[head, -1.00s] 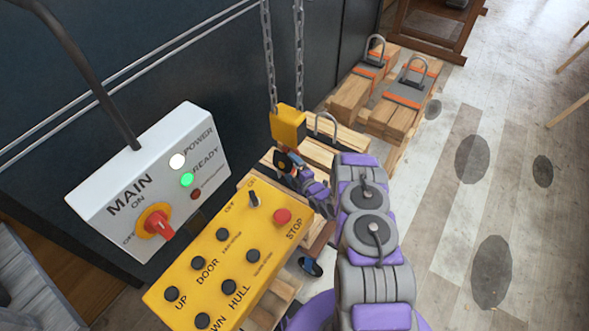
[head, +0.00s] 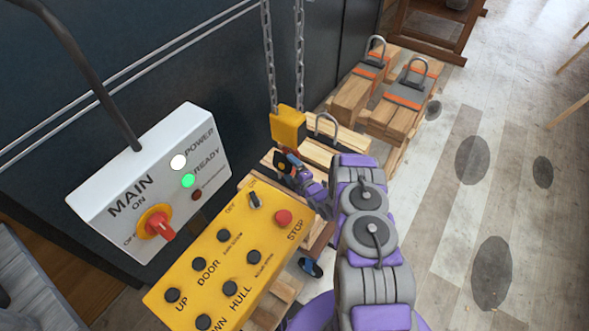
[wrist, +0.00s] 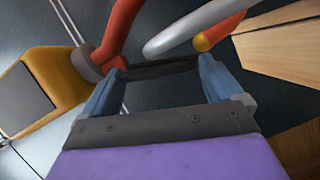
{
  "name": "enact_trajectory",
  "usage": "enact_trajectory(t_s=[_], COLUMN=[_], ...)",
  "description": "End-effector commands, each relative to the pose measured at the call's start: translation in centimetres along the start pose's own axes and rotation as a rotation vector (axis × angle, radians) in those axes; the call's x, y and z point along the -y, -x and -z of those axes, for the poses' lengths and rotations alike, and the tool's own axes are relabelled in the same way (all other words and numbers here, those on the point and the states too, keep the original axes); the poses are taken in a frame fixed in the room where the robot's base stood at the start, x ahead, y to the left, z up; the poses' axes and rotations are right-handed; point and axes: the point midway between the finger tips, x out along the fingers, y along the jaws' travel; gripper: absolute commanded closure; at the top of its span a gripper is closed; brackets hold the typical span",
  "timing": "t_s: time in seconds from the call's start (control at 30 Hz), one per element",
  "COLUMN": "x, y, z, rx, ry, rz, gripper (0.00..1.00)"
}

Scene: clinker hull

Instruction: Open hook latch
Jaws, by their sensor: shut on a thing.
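The yellow hook block (head: 288,125) hangs from two chains, and its side shows at the left of the wrist view (wrist: 55,80). Below it is a red-orange hook (wrist: 122,30), small and partly hidden by my gripper in the head view. A dark bar that looks like the hook latch (wrist: 155,69) lies across between my fingertips. My gripper (wrist: 160,72) is shut on it, with one blue-grey finger at each end; it also shows just under the block in the head view (head: 285,165). A grey rounded rod (wrist: 195,27) passes close beyond the latch, beside an orange tip.
A yellow button panel (head: 215,265) and a white main switch box (head: 150,180) stand at the left. Timber stacks with metal loops (head: 400,100) lie behind and right of the block. The floor at right (head: 500,150) is mostly clear.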

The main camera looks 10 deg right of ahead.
Motion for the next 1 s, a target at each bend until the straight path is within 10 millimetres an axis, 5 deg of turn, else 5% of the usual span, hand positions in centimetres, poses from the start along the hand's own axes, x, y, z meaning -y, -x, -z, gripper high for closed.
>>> enact_trajectory(t_s=[0.37, 1.0], x=[-1.1, -3.1], y=[0.1, 1.0], z=[0.2, 2.6], rx=[0.004, -0.002], ry=[-0.062, -0.519], rz=[0.012, 0.206], gripper=[0.61, 0.62])
